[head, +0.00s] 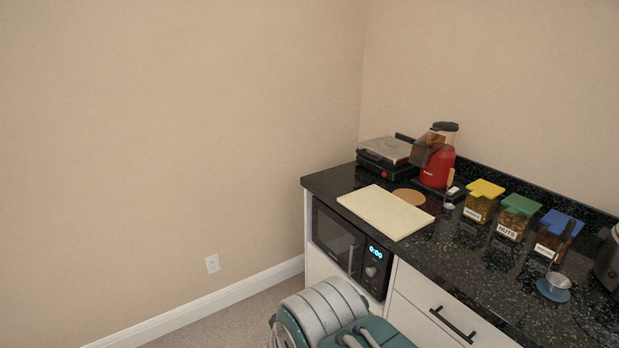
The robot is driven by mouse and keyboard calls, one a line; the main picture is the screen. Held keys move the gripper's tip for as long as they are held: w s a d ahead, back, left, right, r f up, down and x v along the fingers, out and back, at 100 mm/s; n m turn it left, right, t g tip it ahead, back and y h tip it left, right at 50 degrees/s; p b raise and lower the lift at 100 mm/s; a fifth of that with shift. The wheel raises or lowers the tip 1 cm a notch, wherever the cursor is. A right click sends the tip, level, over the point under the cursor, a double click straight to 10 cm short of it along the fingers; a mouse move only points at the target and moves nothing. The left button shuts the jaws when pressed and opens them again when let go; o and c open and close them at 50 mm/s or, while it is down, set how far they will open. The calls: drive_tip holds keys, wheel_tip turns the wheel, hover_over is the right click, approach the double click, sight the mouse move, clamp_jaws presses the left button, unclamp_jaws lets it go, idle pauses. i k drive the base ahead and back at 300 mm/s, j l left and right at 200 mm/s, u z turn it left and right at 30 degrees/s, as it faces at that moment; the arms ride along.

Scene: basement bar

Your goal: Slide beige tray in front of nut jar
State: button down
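The beige tray (386,211) is a flat cream rectangle lying on the dark speckled counter, close to its front edge and above the microwave. The nut jar (512,226) is a clear jar of brown contents with a green lid and a label reading NUTS. It stands upright to the right of the tray, between a yellow-lidded jar (481,208) and a blue-lidded jar (553,243). The tray and the nut jar are apart. My gripper is not in view; only a grey and teal part of my own body shows at the bottom.
Behind the tray are a round cork mat (409,196), a contact grill (382,155) and a red appliance (437,167). A small blue-grey dish (554,290) sits before the blue-lidded jar. The counter (461,257) in front of the nut jar is clear.

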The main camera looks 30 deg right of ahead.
sight(393, 217)
drive_tip(key=i+z, duration=0.15)
drive_tip(key=i, duration=0.55)
drive_tip(key=i+j+z, duration=0.15)
drive_tip(key=i, duration=0.55)
drive_tip(key=i+z, duration=0.3)
drive_tip(key=z, duration=0.15)
drive_tip(key=i+j+z, duration=0.1)
drive_tip(key=i+z, duration=0.2)
drive_tip(key=z, duration=0.2)
drive_tip(key=i+j+z, duration=0.2)
drive_tip(key=z, duration=0.25)
drive_tip(key=i+j+z, duration=0.15)
drive_tip(key=z, duration=0.2)
drive_tip(key=i+j+z, duration=0.35)
drive_tip(key=k+l, duration=0.05)
drive_tip(key=l, duration=0.05)
